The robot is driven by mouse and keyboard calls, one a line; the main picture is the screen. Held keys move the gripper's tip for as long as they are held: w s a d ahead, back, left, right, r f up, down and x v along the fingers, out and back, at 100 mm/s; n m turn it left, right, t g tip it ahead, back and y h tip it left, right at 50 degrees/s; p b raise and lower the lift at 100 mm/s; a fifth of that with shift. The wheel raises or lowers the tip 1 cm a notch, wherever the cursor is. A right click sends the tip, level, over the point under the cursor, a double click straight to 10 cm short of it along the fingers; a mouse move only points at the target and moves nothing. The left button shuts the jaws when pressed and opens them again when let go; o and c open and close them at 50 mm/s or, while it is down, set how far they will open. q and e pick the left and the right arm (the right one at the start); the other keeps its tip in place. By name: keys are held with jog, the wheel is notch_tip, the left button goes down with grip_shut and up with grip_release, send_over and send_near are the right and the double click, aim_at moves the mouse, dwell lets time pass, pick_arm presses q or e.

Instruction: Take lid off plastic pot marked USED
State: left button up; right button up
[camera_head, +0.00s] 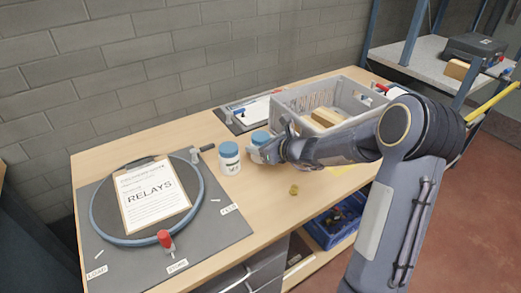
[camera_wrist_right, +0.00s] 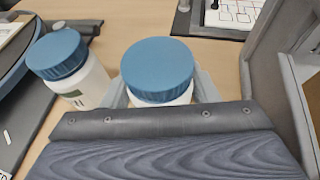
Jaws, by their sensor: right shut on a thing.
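Two white plastic pots with blue lids stand side by side on the wooden table. The left pot (camera_head: 230,161) has a label with dark marks too small to read; it also shows in the right wrist view (camera_wrist_right: 90,85). The other pot's blue lid (camera_head: 261,137) shows behind my right gripper (camera_head: 264,152). In the right wrist view this lid (camera_wrist_right: 158,68) sits on its pot between my fingers. My right gripper is shut on this pot, seemingly around its white body just under the lid. Its label is hidden. My left gripper is out of view.
A grey crate (camera_head: 285,104) with boxes stands behind my right arm. A clipboard marked RELAYS (camera_head: 153,194) lies on a round blue-rimmed item on a dark mat (camera_head: 215,232). A red-handled tool (camera_head: 166,240) stands there. A small yellowish piece (camera_head: 294,190) lies in front.

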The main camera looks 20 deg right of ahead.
aim_at(258, 134)
jog(key=shift+c, duration=0.8)
jog(key=shift+r, duration=0.1)
jog(key=shift+r, duration=0.2)
notch_tip(258, 134, up, 3)
jog(key=shift+s+d+r+p, duration=0.1)
jog(key=shift+s+r+p, duration=0.1)
jog(key=shift+p, duration=0.45)
jog(key=s+d+r+p, duration=0.1)
jog(key=s+r+p, duration=0.1)
jog(key=s+r, duration=0.7)
jog(key=shift+s+d+p, duration=0.4)
jog(key=shift+s, duration=1.85)
